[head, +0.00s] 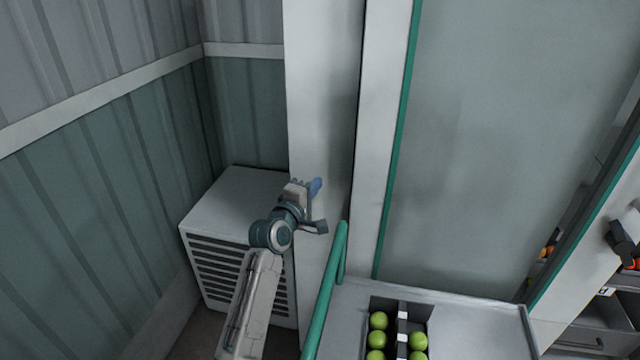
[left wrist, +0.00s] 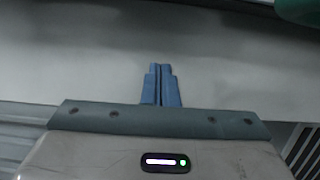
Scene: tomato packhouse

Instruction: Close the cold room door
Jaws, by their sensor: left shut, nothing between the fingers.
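A large pale grey panel (head: 490,140) with teal edge strips fills the right of the head view. It looks like the cold room door, but I cannot tell how far open it stands. My left gripper (head: 315,187) is in front of a pale upright post or panel edge (head: 325,90), left of the door. Its blue fingers (left wrist: 161,84) are shut and empty in the left wrist view, against a plain pale surface. I cannot tell whether they touch it.
A teal bar (head: 325,290) rises close to my left gripper. Beside it, a grey worktop (head: 470,312) carries a divided holder with several green tomatoes (head: 378,320). A white louvred unit (head: 222,205) stands behind my left arm, by the ribbed green wall (head: 110,190).

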